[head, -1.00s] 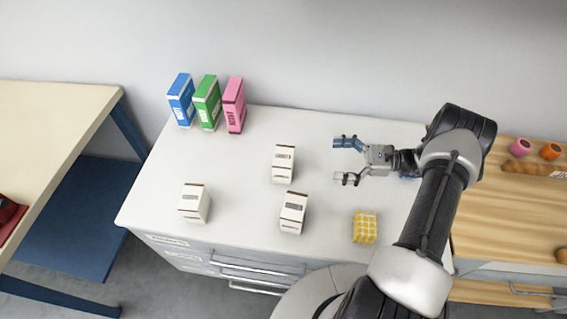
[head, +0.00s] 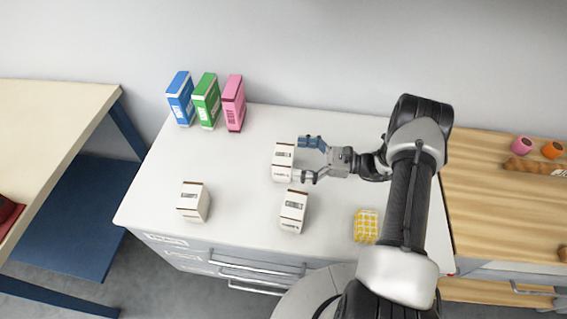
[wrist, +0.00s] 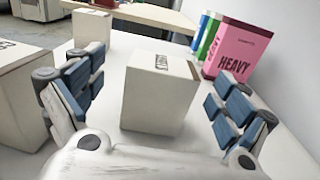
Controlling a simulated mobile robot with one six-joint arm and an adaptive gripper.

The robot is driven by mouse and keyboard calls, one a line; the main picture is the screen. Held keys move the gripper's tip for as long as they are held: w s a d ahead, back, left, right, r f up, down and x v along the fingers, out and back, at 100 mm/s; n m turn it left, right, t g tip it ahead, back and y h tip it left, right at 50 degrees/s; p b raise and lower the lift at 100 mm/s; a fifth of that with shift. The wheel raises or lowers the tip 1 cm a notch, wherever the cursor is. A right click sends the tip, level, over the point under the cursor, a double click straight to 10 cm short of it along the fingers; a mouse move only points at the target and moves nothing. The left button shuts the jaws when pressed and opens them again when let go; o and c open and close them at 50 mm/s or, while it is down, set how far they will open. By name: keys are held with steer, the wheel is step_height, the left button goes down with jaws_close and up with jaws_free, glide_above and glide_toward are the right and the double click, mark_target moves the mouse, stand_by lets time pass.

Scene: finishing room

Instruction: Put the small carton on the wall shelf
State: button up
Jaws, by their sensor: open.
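Three similar white cartons with brown edges stand on the white-topped cabinet: a back one (head: 283,162), a left one (head: 193,202) and a front one (head: 293,212). I cannot tell which is the task's small carton. My gripper (head: 306,158) is open and points left at the right side of the back carton. In the wrist view that carton (wrist: 158,98) stands upright between the blue-padded fingers (wrist: 155,95), with gaps on both sides. The left carton (wrist: 91,27) and front carton (wrist: 18,105) also show there. No wall shelf is visible.
Blue (head: 181,99), green (head: 206,101) and pink (head: 234,104) boxes stand at the back left of the cabinet top (head: 150,195). A yellow checked item (head: 366,226) lies at front right. A wooden counter (head: 500,220) is at right, a beige table (head: 50,120) at left.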

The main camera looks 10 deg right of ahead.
mark_target(284, 153)
steer(key=b+x, duration=0.1)
steer(key=x, duration=0.4)
steer(key=shift+w, duration=0.25)
steer(key=shift+d, duration=0.1)
steer(key=shift+c, duration=0.3)
steer(key=c, duration=1.3)
